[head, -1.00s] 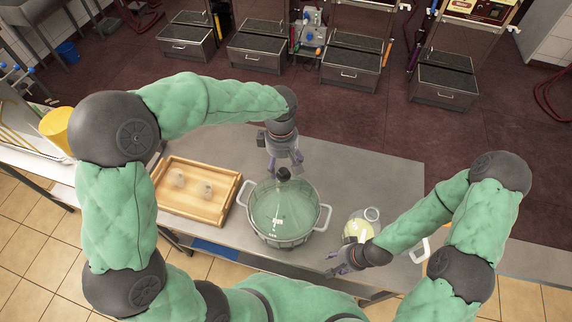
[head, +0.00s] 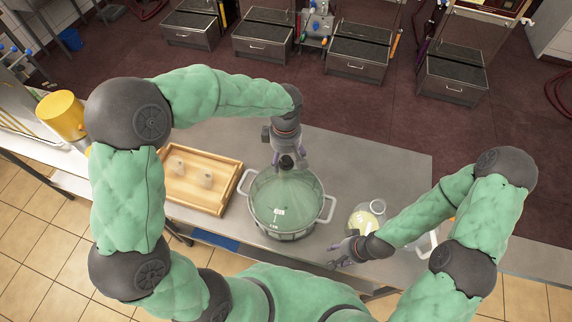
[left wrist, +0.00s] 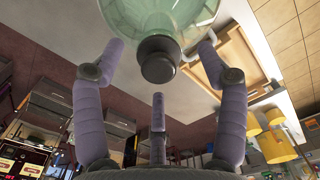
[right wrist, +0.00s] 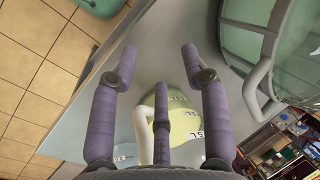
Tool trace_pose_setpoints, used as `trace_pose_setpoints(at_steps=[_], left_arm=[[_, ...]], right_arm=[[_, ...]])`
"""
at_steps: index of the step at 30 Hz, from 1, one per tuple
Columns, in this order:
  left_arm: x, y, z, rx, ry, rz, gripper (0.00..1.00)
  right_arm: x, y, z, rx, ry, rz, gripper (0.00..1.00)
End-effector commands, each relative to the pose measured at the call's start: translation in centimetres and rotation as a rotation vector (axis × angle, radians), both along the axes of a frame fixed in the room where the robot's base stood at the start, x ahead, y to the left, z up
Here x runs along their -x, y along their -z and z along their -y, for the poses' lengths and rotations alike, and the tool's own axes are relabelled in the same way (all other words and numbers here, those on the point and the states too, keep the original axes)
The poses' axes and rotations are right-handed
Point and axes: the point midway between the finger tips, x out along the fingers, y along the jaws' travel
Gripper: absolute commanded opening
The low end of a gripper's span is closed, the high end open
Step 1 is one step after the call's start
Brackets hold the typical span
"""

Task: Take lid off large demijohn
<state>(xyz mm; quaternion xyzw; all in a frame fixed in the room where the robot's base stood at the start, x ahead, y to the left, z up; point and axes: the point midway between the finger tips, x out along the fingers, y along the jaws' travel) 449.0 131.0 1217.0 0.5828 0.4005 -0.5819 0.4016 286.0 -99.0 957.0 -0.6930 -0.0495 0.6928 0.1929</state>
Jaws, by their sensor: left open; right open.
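The large demijohn (head: 283,200) is a green glass vessel in a grey basket with two white handles. Its dark lid (head: 286,163) sits on the neck at the top. My left gripper (head: 288,158) is at the lid from the far side. In the left wrist view the lid (left wrist: 157,62) lies between the spread, open fingers (left wrist: 160,75), and the glass (left wrist: 160,20) shows behind it. My right gripper (head: 338,256) is open and empty, low to the right of the demijohn. In the right wrist view its fingers (right wrist: 160,75) are spread.
A wooden tray (head: 232,183) with two small pale objects stands left of the demijohn. A smaller glass vessel (head: 378,208) with yellowish contents stands to the right, close to my right gripper. The grey table (head: 350,155) is clear behind the demijohn.

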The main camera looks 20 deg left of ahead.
Motion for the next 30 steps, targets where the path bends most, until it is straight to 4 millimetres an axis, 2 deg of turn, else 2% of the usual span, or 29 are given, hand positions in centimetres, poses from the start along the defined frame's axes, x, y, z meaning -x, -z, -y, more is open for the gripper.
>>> trace_pose_setpoints(at_steps=[1,4,11,12,16,17,30], left_arm=[[0.0,1.2,0.0,-0.001,0.000,-0.003,0.73],[0.0,2.3,0.0,-0.001,0.000,-0.002,0.73],[0.0,2.3,0.0,0.000,0.000,0.000,0.73],[0.0,2.3,0.0,0.000,0.000,-0.001,0.70],[0.0,2.3,0.0,0.000,0.000,-0.001,0.33],[0.0,2.3,0.0,0.000,0.000,-0.001,0.28],[0.0,2.3,-0.1,-0.002,0.000,-0.002,0.27]], right_arm=[[0.0,0.7,0.0,0.000,0.000,0.000,0.47],[0.0,1.3,0.0,0.000,0.000,0.000,0.47],[0.0,1.2,0.0,0.000,0.000,0.000,0.47],[0.0,1.2,0.0,0.000,0.000,0.000,0.47],[0.0,1.2,0.0,0.000,0.000,0.000,0.47],[0.0,1.2,0.0,0.000,0.000,0.000,0.47],[0.0,1.1,0.0,0.000,0.000,0.000,0.47]])
